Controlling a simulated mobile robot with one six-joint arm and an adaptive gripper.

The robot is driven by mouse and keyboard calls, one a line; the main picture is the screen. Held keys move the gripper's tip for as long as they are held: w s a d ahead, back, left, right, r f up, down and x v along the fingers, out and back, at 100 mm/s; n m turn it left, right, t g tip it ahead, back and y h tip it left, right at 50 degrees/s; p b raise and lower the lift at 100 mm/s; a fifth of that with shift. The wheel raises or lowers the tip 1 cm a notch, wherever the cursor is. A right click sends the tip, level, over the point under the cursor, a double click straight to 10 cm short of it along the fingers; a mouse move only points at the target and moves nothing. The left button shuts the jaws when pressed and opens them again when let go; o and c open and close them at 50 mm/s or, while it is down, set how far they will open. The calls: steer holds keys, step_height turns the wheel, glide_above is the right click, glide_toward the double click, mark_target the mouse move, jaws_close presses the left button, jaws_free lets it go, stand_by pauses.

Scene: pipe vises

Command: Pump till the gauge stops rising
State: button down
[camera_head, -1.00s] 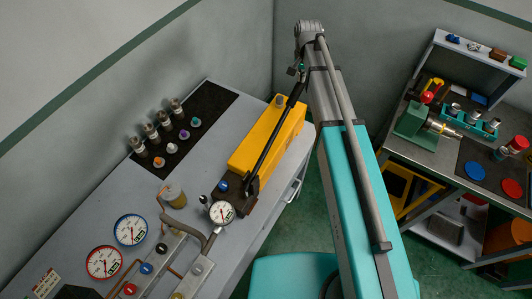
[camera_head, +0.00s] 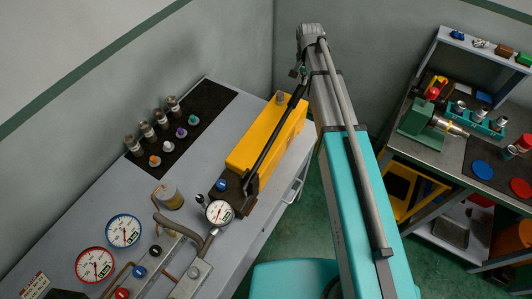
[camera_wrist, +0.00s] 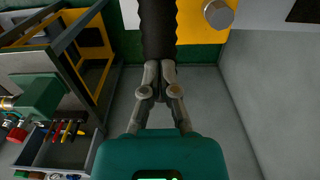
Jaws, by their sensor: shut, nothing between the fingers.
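The yellow hand pump (camera_head: 262,140) stands on the grey bench with its black lever (camera_head: 272,140) slanting up toward my arm's end. A small round white-faced gauge (camera_head: 219,212) sits at the pump's near end; its needle is too small to read surely. My gripper (camera_wrist: 160,72) is shut with nothing between its fingers. In the wrist view its fingertips are at the end of the lever's black ribbed grip (camera_wrist: 157,32); I cannot tell whether they touch. In the head view the gripper is small beside the lever's upper end, partly hidden by my arm.
Blue-rimmed (camera_head: 124,231) and red-rimmed (camera_head: 95,264) gauges stand at the bench's near left. Several fittings lie on a black mat (camera_head: 217,98) behind. A second bench with a green vise (camera_head: 417,118) and shelf stands right. Green floor lies between the benches.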

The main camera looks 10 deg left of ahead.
steer(key=shift+f, duration=0.1)
stand_by(0.3)
steer(key=shift+w+d+f+b, duration=0.1)
steer(key=shift+w+f+b, duration=0.15)
steer(key=shift+f+b, duration=0.9)
steer(key=shift+w+d+f+b, duration=0.1)
steer(key=shift+w+f+b, duration=0.15)
steer(key=shift+f+b, duration=0.9)
steer(key=shift+w+f+b, duration=0.15)
steer(key=shift+f+b, duration=2.1)
steer(key=shift+b, duration=0.05)
steer(key=shift+d, duration=0.1)
steer(key=shift+r, duration=0.1)
